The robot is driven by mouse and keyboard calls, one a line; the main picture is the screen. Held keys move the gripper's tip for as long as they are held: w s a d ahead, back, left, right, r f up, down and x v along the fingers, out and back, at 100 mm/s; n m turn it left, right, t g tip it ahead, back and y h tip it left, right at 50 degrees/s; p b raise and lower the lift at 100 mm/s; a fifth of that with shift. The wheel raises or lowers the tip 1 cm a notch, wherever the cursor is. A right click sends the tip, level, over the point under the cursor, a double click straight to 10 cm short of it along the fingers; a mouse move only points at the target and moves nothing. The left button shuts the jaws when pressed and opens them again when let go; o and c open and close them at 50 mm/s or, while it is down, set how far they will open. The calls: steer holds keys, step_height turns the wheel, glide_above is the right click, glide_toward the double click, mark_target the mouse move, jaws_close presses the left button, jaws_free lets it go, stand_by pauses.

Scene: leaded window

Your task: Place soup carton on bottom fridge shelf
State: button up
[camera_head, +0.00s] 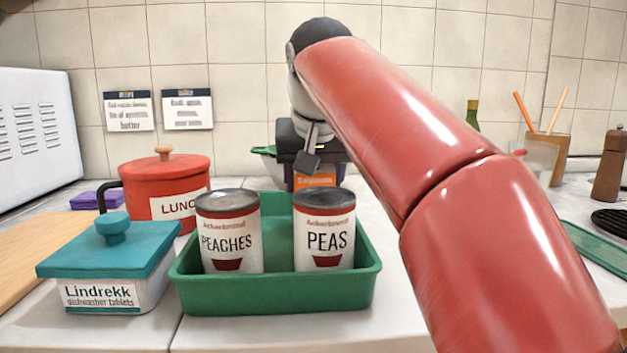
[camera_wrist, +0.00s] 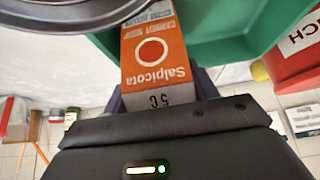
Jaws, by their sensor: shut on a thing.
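The soup carton (camera_head: 314,181) is orange and white, with its label showing in the wrist view (camera_wrist: 155,55). My gripper (camera_head: 316,165) is shut on it, with dark fingers on both its sides in the wrist view. The carton is at the back of the green tray (camera_head: 275,296), mostly hidden behind the peas can. I cannot tell whether it rests in the tray or is lifted. No fridge or fridge shelf is in view.
A peaches can (camera_head: 230,232) and a peas can (camera_head: 324,230) stand in the tray, close in front of the carton. A red lunch pot (camera_head: 165,188) and a teal-lidded box (camera_head: 105,262) stand left. A pepper mill (camera_head: 610,168) stands far right.

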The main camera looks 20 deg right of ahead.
steer(key=shift+f, duration=0.15)
steer(key=o, duration=1.4)
steer(key=shift+b, duration=0.3)
